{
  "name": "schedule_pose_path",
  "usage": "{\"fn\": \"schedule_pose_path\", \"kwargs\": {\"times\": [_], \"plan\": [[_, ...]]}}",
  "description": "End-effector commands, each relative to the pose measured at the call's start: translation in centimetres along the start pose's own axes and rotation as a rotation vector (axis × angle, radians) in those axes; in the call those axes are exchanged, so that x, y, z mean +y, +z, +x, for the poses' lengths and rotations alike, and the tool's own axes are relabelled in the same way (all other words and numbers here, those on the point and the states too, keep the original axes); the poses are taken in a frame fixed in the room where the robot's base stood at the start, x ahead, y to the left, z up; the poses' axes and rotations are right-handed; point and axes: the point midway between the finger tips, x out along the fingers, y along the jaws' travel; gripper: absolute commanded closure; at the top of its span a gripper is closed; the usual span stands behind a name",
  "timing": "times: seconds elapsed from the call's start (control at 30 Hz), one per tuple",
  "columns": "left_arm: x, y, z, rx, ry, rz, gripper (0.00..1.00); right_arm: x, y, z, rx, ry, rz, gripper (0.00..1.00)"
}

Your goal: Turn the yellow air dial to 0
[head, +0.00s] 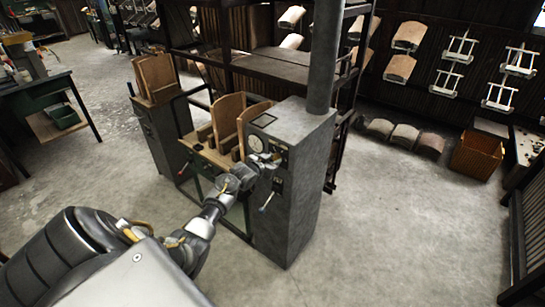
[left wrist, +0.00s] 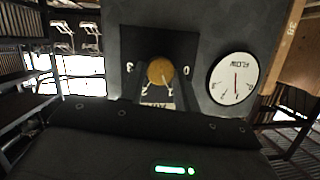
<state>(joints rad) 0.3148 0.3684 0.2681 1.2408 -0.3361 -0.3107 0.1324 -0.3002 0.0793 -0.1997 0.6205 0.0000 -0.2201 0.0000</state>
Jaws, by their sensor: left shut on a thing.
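The yellow air dial (left wrist: 160,72) sits on a dark plate (left wrist: 148,45) in the left wrist view, which is upside down. A white 0 is to the right of the dial and another white mark to the left. White lettering below is partly hidden. My left gripper (left wrist: 160,88) is shut on the dial. In the head view my left gripper (head: 268,164) reaches the front of the grey control cabinet (head: 290,215) and hides the dial. My right gripper is not in view.
A round white gauge (left wrist: 233,79) is beside the dial plate; it also shows on the cabinet in the head view (head: 256,144). Wooden forms (head: 227,120) stand left of the cabinet.

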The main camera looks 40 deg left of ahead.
Motion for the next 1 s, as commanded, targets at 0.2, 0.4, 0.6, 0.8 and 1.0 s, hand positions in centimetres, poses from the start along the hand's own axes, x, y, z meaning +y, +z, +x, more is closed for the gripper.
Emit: {"fn": "schedule_pose_path", "kwargs": {"times": [0.2, 0.4, 0.6, 0.8, 1.0], "plan": [[-0.3, -0.2, -0.1, -0.012, 0.062, -0.195, 0.92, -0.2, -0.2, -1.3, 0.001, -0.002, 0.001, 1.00], [-0.5, -0.1, 0.0, -0.022, 0.121, -0.376, 0.92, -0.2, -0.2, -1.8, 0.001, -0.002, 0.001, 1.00], [-0.6, 0.0, 0.1, -0.031, 0.179, -0.556, 0.92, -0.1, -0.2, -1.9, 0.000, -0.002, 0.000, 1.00], [-0.7, 0.2, 0.1, -0.040, 0.236, -0.731, 0.92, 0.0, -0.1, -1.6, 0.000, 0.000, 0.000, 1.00], [-0.8, 0.4, 0.2, -0.049, 0.285, -0.878, 0.92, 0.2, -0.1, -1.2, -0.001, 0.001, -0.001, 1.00]]}}
